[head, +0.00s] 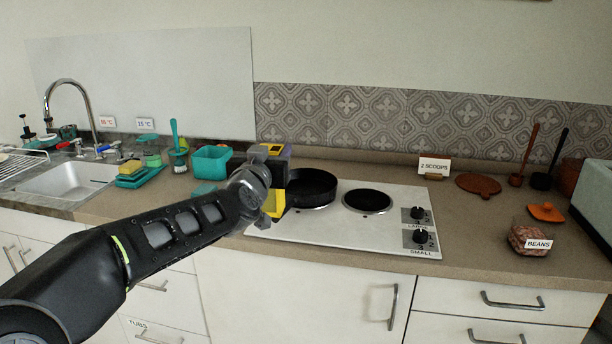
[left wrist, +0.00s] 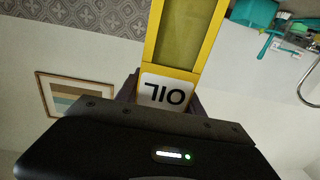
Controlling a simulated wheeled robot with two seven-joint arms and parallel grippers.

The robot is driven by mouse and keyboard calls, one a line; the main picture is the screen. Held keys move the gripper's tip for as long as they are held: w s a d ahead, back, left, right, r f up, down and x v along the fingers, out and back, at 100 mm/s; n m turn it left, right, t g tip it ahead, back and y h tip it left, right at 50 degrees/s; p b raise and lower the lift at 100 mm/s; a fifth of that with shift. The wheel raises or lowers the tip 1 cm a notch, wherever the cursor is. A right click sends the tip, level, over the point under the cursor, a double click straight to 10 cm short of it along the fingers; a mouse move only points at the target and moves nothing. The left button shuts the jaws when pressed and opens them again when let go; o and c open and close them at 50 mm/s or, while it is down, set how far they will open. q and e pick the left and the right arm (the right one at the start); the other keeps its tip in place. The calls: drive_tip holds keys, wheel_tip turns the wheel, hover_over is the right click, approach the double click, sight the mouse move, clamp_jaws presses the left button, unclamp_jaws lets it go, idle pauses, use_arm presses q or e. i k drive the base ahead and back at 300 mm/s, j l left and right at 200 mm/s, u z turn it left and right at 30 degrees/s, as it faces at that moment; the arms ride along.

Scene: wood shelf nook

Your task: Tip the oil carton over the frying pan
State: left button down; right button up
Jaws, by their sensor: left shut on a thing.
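The yellow oil carton (head: 279,204) is in my left gripper (head: 268,185), just left of the frying pan in the head view. The gripper and wrist cover part of it. In the left wrist view the carton (left wrist: 182,40) fills the top middle, with its white OIL label (left wrist: 164,91) upside down between the fingers. I cannot tell its exact tilt. The black frying pan (head: 314,186) sits on the left burner of the white hob, its left side partly hidden behind the carton. My right gripper is not in view.
The right burner (head: 367,201) is bare, with two knobs (head: 420,236) beside it. A teal tub (head: 211,160) and sponges stand left, near the sink (head: 70,180). A "2 scoops" card (head: 434,167), a brown board (head: 478,184) and a beans jar (head: 527,238) are right.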

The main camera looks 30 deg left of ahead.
sight(307, 186)
drive_tip(key=i+j, duration=0.3)
drive_tip(key=i, duration=0.15)
drive_tip(key=i+j, duration=0.25)
drive_tip(key=i, duration=0.25)
